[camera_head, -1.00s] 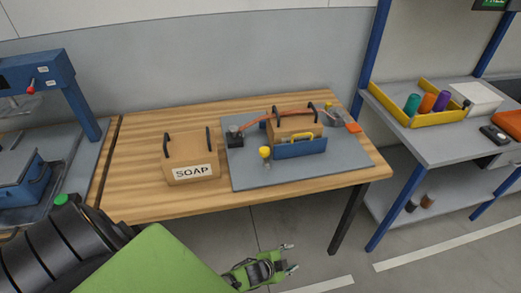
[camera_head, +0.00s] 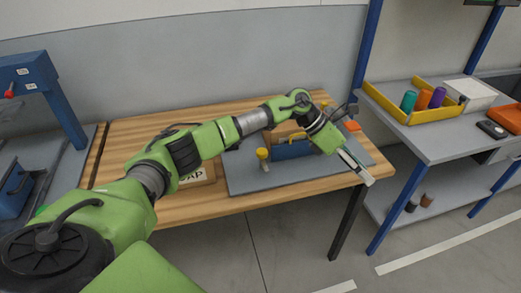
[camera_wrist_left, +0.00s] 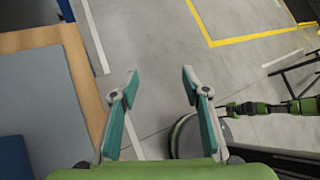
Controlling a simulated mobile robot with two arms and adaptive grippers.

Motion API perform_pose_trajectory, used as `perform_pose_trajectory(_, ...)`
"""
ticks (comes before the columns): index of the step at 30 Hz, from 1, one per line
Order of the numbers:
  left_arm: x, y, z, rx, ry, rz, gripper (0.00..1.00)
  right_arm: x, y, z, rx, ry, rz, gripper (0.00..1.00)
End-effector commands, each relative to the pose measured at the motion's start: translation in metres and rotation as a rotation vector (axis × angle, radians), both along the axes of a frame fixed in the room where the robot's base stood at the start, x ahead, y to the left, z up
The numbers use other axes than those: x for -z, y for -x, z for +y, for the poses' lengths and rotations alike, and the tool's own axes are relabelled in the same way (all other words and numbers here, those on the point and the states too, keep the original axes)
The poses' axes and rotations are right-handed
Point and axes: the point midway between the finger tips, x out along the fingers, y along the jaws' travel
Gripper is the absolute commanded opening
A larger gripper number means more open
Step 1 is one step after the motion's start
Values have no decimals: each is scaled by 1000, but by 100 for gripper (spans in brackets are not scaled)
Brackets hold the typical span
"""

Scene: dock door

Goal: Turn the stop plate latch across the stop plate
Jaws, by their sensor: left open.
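The blue stop plate (camera_head: 293,151) stands upright along the front of a brown box on the grey board (camera_head: 240,180). A yellow handle shows at the plate's top. A yellow knob (camera_head: 262,154), possibly the latch, stands at the plate's left end. My left gripper (camera_head: 358,168) is open and empty, right of the plate, over the table's right front edge. In the left wrist view the open fingers (camera_wrist_left: 160,84) point at bare floor, with a blue part at the left edge. My right arm seems to show small there; its jaws are unclear.
The soap box (camera_head: 197,178) is partly behind my arm on the wooden table (camera_head: 140,127). A shelf unit (camera_head: 440,146) with a yellow tray (camera_head: 413,118) stands right. A blue frame stands left. The floor in front is free.

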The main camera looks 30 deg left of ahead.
Motion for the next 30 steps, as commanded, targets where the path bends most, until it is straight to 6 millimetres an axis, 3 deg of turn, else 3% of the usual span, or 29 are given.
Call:
perform_pose_trajectory(1,-6,-5,36,48,-135,-38,43,4,0,0,0,0,0,40)
perform_pose_trajectory(6,-34,2,164,171,-565,-41,43,10,0,0,0,0,0,40)
perform_pose_trajectory(9,-59,12,227,193,-740,1,43,12,0,-1,0,1,0,40)
perform_pose_trajectory(12,-80,23,267,198,-847,44,43,13,0,-1,0,1,0,40)
perform_pose_trajectory(15,-90,30,288,199,-899,70,43,13,0,-1,0,1,0,40)
perform_pose_trajectory(20,-82,33,292,202,-911,81,43,11,0,-1,0,1,0,40)
perform_pose_trajectory(30,-14,33,291,201,-907,81,43,0,0,-1,0,1,1,40)
